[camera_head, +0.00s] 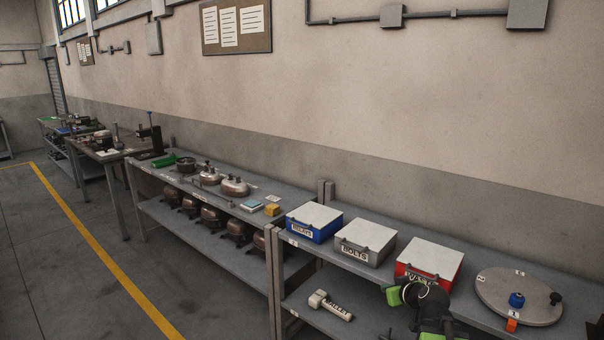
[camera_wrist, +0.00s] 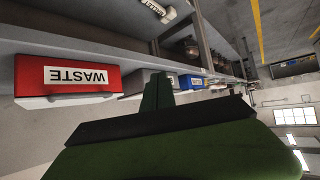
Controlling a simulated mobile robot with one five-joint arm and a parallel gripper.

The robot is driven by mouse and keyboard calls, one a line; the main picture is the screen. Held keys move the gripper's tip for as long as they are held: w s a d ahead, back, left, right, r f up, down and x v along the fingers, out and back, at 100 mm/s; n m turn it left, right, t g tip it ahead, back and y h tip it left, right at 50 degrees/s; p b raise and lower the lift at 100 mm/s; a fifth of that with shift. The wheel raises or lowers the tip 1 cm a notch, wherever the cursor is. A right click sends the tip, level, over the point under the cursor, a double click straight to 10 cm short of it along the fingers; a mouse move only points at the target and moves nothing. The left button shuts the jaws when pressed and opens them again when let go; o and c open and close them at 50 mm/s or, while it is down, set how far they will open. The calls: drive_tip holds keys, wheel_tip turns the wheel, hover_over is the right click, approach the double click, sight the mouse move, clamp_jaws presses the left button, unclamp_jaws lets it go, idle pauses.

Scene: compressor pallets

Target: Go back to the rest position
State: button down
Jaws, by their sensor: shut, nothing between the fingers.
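My gripper (camera_head: 394,296), green and black, is in front of the red WASTE box (camera_head: 446,262) in the head view, partly covering its label. In the wrist view, which is upside down, my gripper (camera_wrist: 158,95) shows as a green and black shape with its fingers together and nothing held. The red WASTE box (camera_wrist: 112,78) is left of it there, apart from it. The fingertips are small and dark in the head view.
The grey BOLTS box (camera_head: 365,241) and blue RELAYS box (camera_head: 314,222) stand left of the WASTE box. A round turntable (camera_head: 490,289) with a blue knob lies right. A white labelled part (camera_head: 331,305) lies on the lower shelf. Floor is clear at left.

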drive_tip(key=s+a+f+n+g+y+p, duration=0.1)
drive_tip(key=s+a+f+g, duration=0.25)
drive_tip(key=a, duration=0.75)
drive_tip(key=s+a+f+n+g+p, duration=0.1)
drive_tip(key=s+a+f+n+g, duration=0.2)
drive_tip(key=a, duration=0.7)
drive_tip(key=s+d+f+m+g+h, duration=0.2)
drive_tip(key=s+d+m+g, duration=0.2)
drive_tip(key=s, duration=0.6)
drive_tip(key=shift+d+m+h+b, duration=0.2)
drive_tip(key=shift+m+h+b, duration=0.1)
drive_tip(key=shift+m, duration=0.7)
drive_tip(key=shift+g, duration=0.25)
